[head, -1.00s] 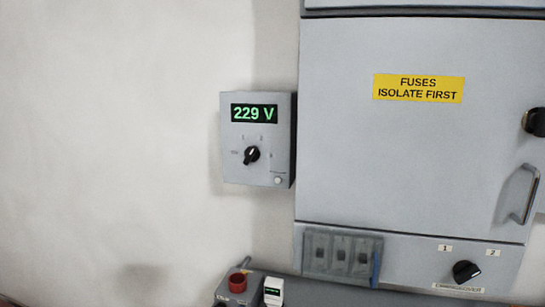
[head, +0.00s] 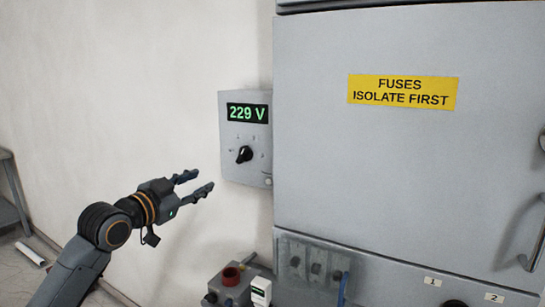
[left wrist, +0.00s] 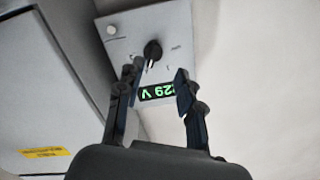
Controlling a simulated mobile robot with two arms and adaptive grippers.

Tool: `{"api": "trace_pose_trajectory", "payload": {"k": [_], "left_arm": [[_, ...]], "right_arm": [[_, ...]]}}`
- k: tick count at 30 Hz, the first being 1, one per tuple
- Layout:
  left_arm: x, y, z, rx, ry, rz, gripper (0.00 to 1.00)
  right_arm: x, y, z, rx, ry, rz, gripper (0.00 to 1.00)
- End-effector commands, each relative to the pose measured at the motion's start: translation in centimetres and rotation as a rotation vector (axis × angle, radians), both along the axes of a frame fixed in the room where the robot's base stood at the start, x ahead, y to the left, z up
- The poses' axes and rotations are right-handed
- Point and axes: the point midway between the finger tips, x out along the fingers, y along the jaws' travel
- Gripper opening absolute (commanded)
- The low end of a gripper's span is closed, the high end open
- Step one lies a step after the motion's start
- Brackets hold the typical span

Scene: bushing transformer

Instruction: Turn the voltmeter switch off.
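The voltmeter (head: 229,139) is a grey box on the wall, left of the large cabinet. Its green display (head: 247,113) reads 229 V. The black rotary switch (head: 244,154) sits below the display, its pointer tilted to the upper right. My left gripper (head: 201,183) is open and empty, a little left of and below the switch in the head view. In the left wrist view the voltmeter (left wrist: 180,25) appears upside down, with the switch (left wrist: 152,50) beyond and between the open fingers (left wrist: 157,72). My right gripper is not in view.
A grey cabinet (head: 400,170) with a yellow fuse label (head: 402,92) stands right of the voltmeter. Below are a box with a red button (head: 231,276) and a small white device (head: 261,291). A grey table (head: 10,197) is at far left. The wall to the left is clear.

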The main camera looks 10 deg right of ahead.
Motion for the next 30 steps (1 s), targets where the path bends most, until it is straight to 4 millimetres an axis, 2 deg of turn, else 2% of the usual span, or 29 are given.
{"api": "trace_pose_trajectory", "payload": {"k": [1,3,8,18,24,30], "left_arm": [[-0.5,-0.3,1.3,0.01,-0.021,-0.012,0.37],[-1.0,-0.6,2.3,0.017,-0.036,-0.025,0.37],[-0.1,-1.5,2.8,0.017,-0.039,-0.03,0.37],[5.2,-5.4,3.0,0.015,-0.037,-0.03,0.37],[7.9,-7.4,2.8,0.015,-0.037,-0.028,0.37],[9.5,-8.4,2.6,0.017,-0.038,-0.03,0.37]], "right_arm": [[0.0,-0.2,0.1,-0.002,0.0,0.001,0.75],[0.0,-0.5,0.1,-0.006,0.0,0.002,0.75],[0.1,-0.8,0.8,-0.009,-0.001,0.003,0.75],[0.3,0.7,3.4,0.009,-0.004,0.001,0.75],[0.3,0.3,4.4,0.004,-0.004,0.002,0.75],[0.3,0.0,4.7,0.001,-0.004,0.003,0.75]]}}
